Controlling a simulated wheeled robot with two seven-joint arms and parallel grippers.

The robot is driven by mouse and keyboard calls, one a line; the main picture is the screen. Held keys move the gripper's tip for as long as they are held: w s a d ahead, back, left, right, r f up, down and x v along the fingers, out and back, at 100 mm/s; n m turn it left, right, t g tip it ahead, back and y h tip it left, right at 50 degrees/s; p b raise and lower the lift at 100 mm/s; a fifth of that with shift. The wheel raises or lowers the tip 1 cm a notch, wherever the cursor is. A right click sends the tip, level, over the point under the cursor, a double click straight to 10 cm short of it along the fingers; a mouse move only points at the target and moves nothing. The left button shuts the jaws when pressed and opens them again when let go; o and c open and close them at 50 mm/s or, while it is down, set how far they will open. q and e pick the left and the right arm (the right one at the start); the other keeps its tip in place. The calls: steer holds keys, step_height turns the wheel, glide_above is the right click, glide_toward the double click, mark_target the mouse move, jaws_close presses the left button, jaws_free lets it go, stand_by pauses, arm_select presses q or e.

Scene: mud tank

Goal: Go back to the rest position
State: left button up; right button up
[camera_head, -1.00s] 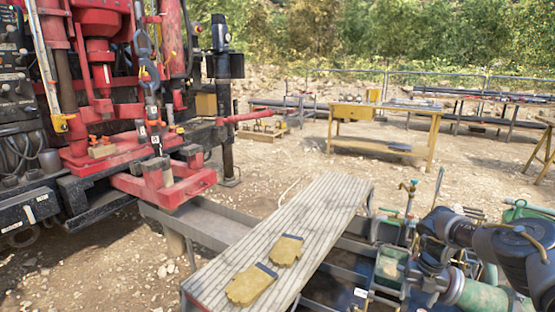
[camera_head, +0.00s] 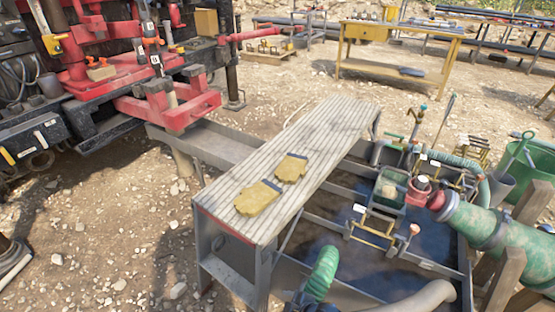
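Neither of my grippers shows in the head view now, and no part of my arms is clearly visible. The mud tank (camera_head: 468,262) lies at the lower right, with dark liquid between its metal frame bars. A slatted walkway (camera_head: 325,125) runs along its left side. Two yellow work gloves lie flat on the walkway, the nearer glove (camera_head: 256,198) and the farther glove (camera_head: 291,167). Nothing is seen held.
A red drilling rig (camera_head: 165,100) stands at the upper left. A large green pipe (camera_head: 500,232) on wooden supports, a green hose (camera_head: 322,272) and a beige hose (camera_head: 425,298) crowd the tank. A yellow workbench (camera_head: 400,70) stands behind. Gravel at the lower left is mostly clear.

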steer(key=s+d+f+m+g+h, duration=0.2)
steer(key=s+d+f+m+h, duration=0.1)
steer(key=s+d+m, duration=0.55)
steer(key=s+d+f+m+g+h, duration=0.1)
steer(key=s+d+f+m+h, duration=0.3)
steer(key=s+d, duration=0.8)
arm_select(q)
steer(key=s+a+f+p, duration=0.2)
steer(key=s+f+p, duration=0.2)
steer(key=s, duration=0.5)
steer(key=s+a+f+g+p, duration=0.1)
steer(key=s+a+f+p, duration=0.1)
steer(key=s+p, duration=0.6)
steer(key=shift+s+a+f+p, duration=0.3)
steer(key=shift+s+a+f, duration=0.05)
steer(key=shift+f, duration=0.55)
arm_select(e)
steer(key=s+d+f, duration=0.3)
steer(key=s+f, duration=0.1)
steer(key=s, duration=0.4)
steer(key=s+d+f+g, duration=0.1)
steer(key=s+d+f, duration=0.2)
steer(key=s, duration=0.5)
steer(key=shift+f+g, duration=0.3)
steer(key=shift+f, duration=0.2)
